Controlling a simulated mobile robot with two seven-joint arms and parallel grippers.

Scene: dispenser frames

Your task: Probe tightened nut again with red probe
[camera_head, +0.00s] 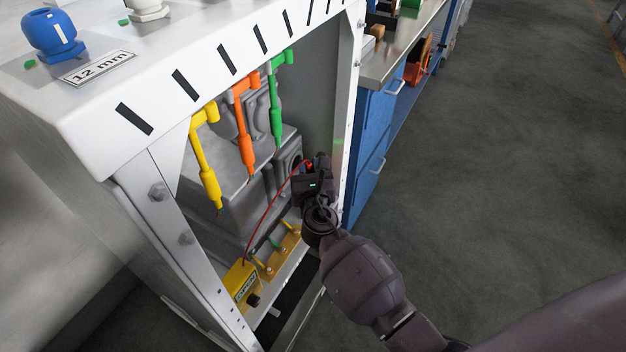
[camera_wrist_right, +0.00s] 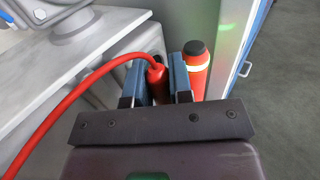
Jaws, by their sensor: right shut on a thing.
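My right gripper (camera_head: 316,167) reaches into the white dispenser frame at its right side. In the right wrist view its two blue fingers (camera_wrist_right: 160,85) are shut on the red probe (camera_wrist_right: 157,75), whose red cable curves away to the left. In the head view the red cable (camera_head: 268,212) runs down to a yellow box (camera_head: 240,285) on the frame's floor. The probe's tip is hidden, and I cannot make out the tightened nut in either view. My left gripper is not in view.
Yellow (camera_head: 205,165), orange (camera_head: 242,130) and green (camera_head: 276,105) tools hang inside the frame (camera_head: 110,105). A brass plate with pegs (camera_head: 282,255) lies low inside. A red cylinder with a black cap (camera_wrist_right: 197,68) stands just right of my fingers. A blue cabinet (camera_head: 372,140) is at right.

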